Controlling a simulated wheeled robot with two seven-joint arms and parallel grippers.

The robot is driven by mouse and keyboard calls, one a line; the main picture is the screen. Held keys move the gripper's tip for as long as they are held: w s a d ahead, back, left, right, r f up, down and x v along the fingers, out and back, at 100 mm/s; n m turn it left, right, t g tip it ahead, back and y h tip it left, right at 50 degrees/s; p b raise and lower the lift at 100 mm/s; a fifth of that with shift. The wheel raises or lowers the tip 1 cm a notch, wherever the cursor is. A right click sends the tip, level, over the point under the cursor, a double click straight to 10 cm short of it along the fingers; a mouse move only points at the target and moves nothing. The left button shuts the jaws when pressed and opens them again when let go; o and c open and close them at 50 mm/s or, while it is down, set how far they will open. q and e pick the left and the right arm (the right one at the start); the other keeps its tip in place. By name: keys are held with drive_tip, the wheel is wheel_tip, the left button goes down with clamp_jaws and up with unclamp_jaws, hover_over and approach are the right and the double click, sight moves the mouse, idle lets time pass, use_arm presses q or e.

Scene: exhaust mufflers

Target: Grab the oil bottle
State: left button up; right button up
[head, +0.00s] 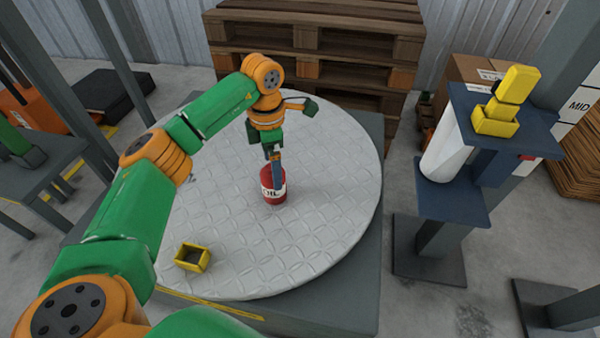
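The oil bottle (273,194) is a small red container with a white label bearing dark letters. It stands upright on the round, light grey patterned turntable (320,220), near its middle. My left arm reaches over the turntable from the left. My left gripper (274,168) points down at the top of the bottle, and a finger overlaps the bottle's upper part. Whether the fingers are closed on it or only beside it cannot be told from this angle. My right gripper is not in view.
A hollow yellow block (192,257) lies at the turntable's front left. A blue stand (507,130) at the right holds yellow parts (497,118) and a white cylinder (445,150). Wooden pallets (320,45) are stacked behind. The turntable's right side is clear.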

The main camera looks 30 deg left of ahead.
use_arm(q)
drive_tip(key=shift+w+d+f+b, duration=0.15)
drive_tip(key=shift+f+b, duration=0.05)
drive_tip(key=shift+f, duration=0.2)
drive_tip(key=shift+w+d+f+b, duration=0.1)
drive_tip(key=shift+w+f+b, duration=0.05)
drive_tip(key=shift+f, duration=0.2)
drive_tip(key=f, duration=0.1)
drive_tip(key=f+b, duration=0.1)
drive_tip(key=f, duration=0.1)
drive_tip(key=s+f+b, duration=0.1)
drive_tip(key=f, duration=0.1)
drive_tip(key=shift+s+a, duration=0.1)
drive_tip(key=shift+a, duration=0.15)
drive_tip(key=shift+f, duration=0.35)
drive_tip(key=shift+r, duration=0.1)
drive_tip(key=c, duration=1.5)
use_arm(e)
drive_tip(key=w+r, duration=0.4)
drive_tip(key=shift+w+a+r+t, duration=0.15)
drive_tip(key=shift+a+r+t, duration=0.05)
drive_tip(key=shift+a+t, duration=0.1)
